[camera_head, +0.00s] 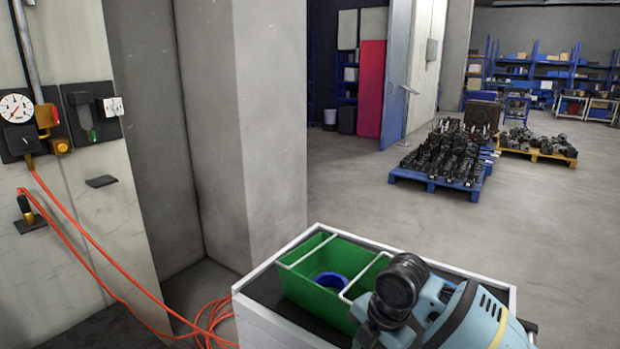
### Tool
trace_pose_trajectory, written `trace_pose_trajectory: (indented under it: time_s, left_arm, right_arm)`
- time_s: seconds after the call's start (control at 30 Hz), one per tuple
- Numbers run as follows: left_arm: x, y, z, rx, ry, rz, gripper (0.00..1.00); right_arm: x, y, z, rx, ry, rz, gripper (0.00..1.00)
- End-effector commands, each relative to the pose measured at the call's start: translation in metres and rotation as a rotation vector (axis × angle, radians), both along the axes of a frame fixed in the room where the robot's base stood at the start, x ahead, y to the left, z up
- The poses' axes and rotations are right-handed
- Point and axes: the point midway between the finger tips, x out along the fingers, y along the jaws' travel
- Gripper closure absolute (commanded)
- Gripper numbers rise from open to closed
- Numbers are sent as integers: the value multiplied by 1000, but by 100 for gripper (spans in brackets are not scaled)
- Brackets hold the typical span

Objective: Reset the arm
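A light-blue and black arm part comes in at the bottom right, in front of the white-rimmed cart (270,258). It looks like part of my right arm, but I see no gripper fingers on it. It hides the cart's front right part. My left arm and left gripper are out of view.
A green bin (312,288) with white bars and a blue ring-shaped item (331,281) sits in the cart. Orange hoses (118,268) run from the left wall panel to the floor. Pallets of dark metal parts (446,152) stand farther back. Open floor (350,200) lies behind the cart.

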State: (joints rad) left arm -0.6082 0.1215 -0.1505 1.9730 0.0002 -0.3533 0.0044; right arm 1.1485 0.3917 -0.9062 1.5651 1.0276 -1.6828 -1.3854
Motion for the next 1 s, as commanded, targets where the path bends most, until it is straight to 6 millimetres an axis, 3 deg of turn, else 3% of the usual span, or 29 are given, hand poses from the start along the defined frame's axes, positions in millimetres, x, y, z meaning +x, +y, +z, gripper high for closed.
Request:
trace_pose_trajectory:
  time_s: [0.03, 0.2, 0.53, 0.77, 1.0]
  left_arm:
    - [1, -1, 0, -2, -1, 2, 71]
    - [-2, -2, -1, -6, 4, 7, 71]
    - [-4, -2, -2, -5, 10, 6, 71]
    - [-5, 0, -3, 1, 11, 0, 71]
    - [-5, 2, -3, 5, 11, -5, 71]
  right_arm:
    - [-13, 7, -16, 19, 19, -29, 71]
    - [-54, 23, -57, 89, 69, -192, 71]
    - [-137, 30, -116, 208, 180, -618, 71]
    - [-195, 12, -144, 247, 255, -979, 71]
    - [-261, -28, -163, 232, 307, -1396, 71]
